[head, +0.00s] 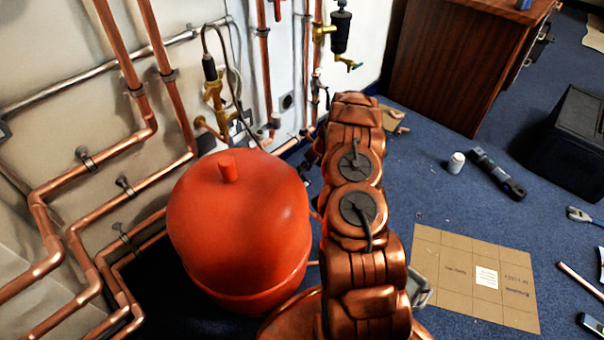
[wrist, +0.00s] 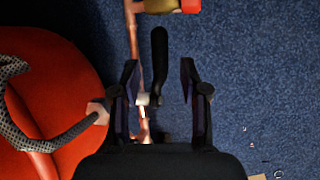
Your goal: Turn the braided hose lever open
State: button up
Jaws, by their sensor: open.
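In the wrist view, my gripper (wrist: 160,78) is open. A slim black lever handle (wrist: 159,50) stands between its two fingers, with visible gaps on both sides. The handle's lower end is near a small pale fitting (wrist: 143,99) on a copper pipe (wrist: 133,42). A grey braided hose (wrist: 62,140) curves in from the left, over the red tank (wrist: 70,75), and ends at a copper-coloured fitting by the left finger. In the head view my own arm hides the gripper, and I cannot make out the lever there.
The red tank (head: 240,220) stands close left of my arm, with copper pipes (head: 115,170) along the wall. Brass with a red part (wrist: 165,5) crosses the top of the wrist view. Cardboard (head: 460,265) and tools (head: 497,174) lie on the blue floor at right.

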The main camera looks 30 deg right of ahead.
jog(key=shift+x, duration=1.15)
grip_shut()
